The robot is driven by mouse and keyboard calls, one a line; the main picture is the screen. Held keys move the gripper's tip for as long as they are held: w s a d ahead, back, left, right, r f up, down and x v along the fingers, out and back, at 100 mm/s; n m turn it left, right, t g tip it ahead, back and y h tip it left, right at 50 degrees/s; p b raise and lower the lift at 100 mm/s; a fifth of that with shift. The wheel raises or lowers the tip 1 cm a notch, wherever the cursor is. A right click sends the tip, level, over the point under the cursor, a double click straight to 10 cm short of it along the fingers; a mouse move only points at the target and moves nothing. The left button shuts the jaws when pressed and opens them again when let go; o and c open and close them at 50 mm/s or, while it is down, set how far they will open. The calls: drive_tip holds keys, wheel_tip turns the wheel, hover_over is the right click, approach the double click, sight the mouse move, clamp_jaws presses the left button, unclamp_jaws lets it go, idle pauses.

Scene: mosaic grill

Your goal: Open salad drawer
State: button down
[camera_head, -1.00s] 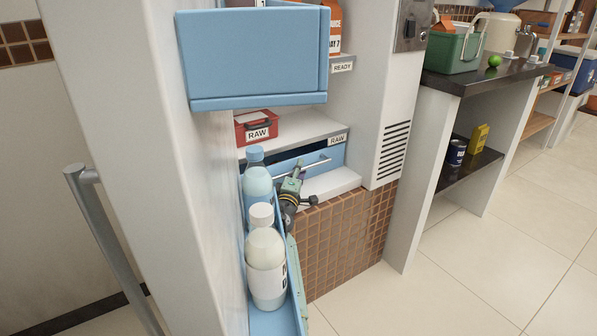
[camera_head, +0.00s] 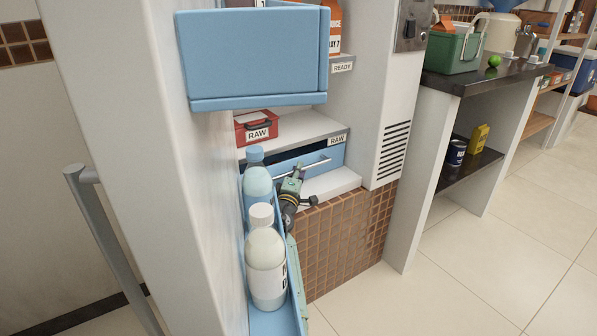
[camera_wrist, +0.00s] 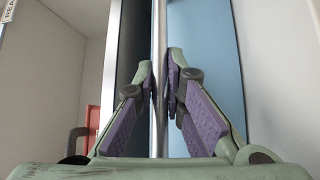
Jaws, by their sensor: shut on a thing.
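The salad drawer (camera_head: 311,157) is the blue-fronted drawer low in the open fridge, under the shelf labelled RAW. A dark gap shows above its front. Its thin metal bar handle (camera_head: 318,163) runs across the front. My gripper (camera_head: 299,173) is at the left part of this handle. In the wrist view, my gripper (camera_wrist: 160,85) has its purple-padded fingers on either side of the bar (camera_wrist: 159,25), shut on it. The blue drawer front (camera_wrist: 204,45) is just behind the fingers. The drawer's inside is hidden.
The fridge door's lower rack (camera_head: 272,322) holds a white-capped bottle (camera_head: 266,265) and a blue-capped bottle (camera_head: 257,182), close left of my arm. A blue door bin (camera_head: 252,55) hangs above. A red RAW box (camera_head: 264,120) sits on the shelf over the drawer.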

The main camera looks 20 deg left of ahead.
drive_tip(key=s+d+p, duration=0.9)
drive_tip(key=s+d, duration=0.2)
drive_tip(key=d, duration=0.3)
drive_tip(key=shift+d, duration=0.1)
drive_tip(key=c, duration=1.7)
unclamp_jaws()
drive_tip(key=shift+o, duration=0.2)
drive_tip(key=shift+s, duration=0.1)
